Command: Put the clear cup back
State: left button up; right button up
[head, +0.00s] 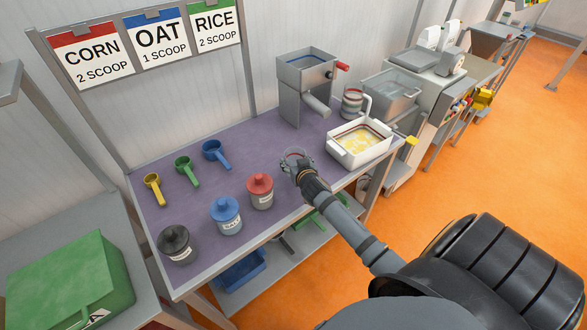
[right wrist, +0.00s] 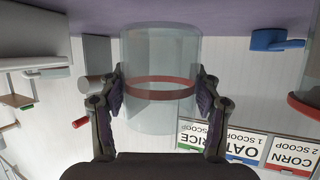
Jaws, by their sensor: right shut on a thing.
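The clear cup (right wrist: 160,55) is a see-through cylinder with a red band around it. It fills the middle of the right wrist view, which is upside down. My right gripper (right wrist: 161,88) is shut on the cup's sides, with one finger on each side. In the head view the cup (head: 293,156) is at the end of my right gripper (head: 300,168), over the purple table top (head: 245,165), between the red-lidded jar and the white tray. I cannot tell whether its base touches the table. My left gripper is not in view.
A white tray with yellow contents (head: 340,152) stands to the right. A grey hopper machine (head: 303,80) is behind. Red (head: 260,192), blue (head: 226,215) and black (head: 177,245) lidded jars stand front left; yellow, green and blue scoops (head: 215,153) lie behind them.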

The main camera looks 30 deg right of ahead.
jog(key=shift+w+f, duration=0.5)
jog(key=shift+f, duration=1.7)
jog(key=shift+f, duration=0.2)
jog(key=o, duration=1.3)
jog(key=shift+d, duration=0.1)
jog(key=shift+r, duration=0.1)
jog(key=shift+r+p, duration=0.25)
jog(key=shift+p, duration=0.1)
jog(key=b+v, duration=0.1)
jog(key=v, duration=1.1)
jog(key=shift+f, duration=0.1)
